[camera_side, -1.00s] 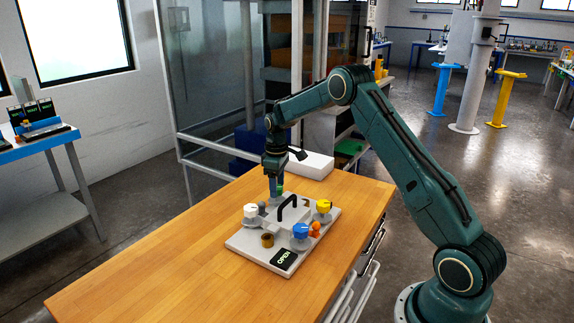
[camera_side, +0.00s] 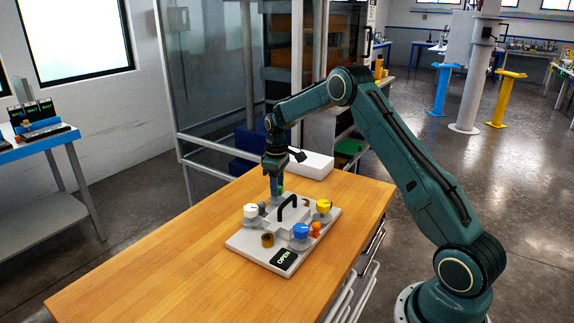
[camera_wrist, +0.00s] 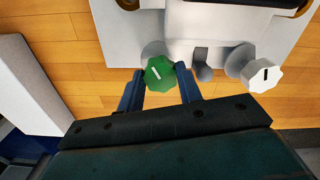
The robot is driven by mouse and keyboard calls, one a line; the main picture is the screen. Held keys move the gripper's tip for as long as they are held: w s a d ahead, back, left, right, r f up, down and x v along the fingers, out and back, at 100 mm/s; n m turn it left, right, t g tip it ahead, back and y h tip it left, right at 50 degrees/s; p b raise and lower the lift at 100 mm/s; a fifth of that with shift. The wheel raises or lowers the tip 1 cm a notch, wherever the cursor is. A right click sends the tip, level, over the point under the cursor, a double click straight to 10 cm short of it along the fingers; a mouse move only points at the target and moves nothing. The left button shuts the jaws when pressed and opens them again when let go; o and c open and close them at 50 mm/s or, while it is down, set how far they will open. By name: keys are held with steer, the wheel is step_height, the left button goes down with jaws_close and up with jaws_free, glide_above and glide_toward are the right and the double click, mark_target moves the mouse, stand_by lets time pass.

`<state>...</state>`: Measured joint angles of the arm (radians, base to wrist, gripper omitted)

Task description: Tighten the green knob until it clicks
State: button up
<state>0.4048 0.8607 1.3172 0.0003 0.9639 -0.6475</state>
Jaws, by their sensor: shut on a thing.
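The green knob (camera_wrist: 160,73) is at the edge of the grey board, between the two blue fingers of my gripper (camera_wrist: 160,88) in the wrist view. It has a white line on top, which runs at a slant. My gripper (camera_side: 276,191) points down over the far side of the board in the side view and is shut on the knob. Only a bit of green (camera_side: 281,190) shows there, the rest hidden by the fingers. A black sign on the board reads OPEN (camera_side: 284,259).
The board (camera_side: 247,243) also bears a white knob (camera_side: 250,211), a blue knob (camera_side: 300,231), a yellow knob (camera_side: 324,206) and a black handle (camera_side: 287,205) on a lid. A white box (camera_side: 313,165) lies behind. The table's left front is clear.

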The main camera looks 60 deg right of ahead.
steer(key=m, duration=1.1)
steer(key=shift+a, duration=0.1)
steer(key=shift+m, duration=0.3)
stand_by(0.3)
steer(key=o, duration=1)
step_height(320, 180, up, 14)
